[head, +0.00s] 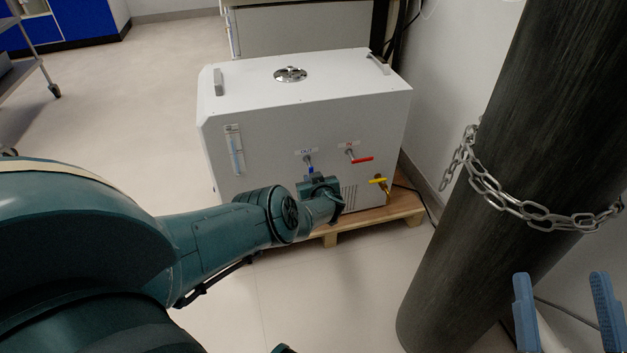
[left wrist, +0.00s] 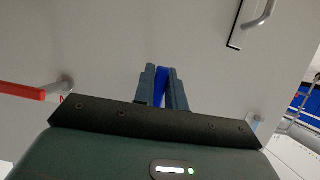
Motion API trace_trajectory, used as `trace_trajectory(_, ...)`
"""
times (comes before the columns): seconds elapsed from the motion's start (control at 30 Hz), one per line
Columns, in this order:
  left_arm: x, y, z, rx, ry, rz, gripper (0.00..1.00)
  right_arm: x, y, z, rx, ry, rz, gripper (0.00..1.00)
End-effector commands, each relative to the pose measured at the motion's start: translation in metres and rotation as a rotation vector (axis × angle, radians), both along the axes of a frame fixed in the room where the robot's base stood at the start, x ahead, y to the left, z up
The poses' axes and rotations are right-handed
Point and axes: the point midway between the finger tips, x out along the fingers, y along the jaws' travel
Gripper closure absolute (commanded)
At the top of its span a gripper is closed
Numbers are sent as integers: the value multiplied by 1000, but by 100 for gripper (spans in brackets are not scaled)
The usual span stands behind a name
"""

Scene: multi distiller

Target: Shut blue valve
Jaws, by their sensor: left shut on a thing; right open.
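The blue valve (head: 311,170) is on the front face of the white distiller box (head: 280,155), under a small label. In the head view its lower part is hidden behind my left wrist. In the left wrist view the blue handle (left wrist: 161,86) sits between the two fingers of my left gripper (left wrist: 162,80), which is shut on it. The handle points roughly along the fingers in that view. My right gripper (head: 563,310) is open and empty at the lower right of the head view, away from the box.
A red valve (head: 361,159) and a yellow valve (head: 378,181) are right of the blue one. The box stands on a wooden pallet (head: 375,214). A dark cylinder (head: 490,170) with a chain (head: 520,207) stands at the right.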

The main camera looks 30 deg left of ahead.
Motion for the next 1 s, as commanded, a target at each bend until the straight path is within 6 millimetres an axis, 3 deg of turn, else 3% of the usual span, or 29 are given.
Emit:
trace_trajectory(0.6, -1, 2, 1, 34, 35, 0, 100, 1, -1, 4, -3, -23, 1, 39)
trace_trajectory(0.63, -1, 2, 1, 34, 35, 0, 87, 1, -1, 4, -3, -23, 1, 39)
trace_trajectory(0.9, -1, 2, 1, 32, 34, 1, 65, 1, -1, 4, -4, -22, 1, 39)
trace_trajectory(1.0, -1, 2, 0, 32, 34, 0, 65, 1, -1, 4, -4, -21, 0, 39)
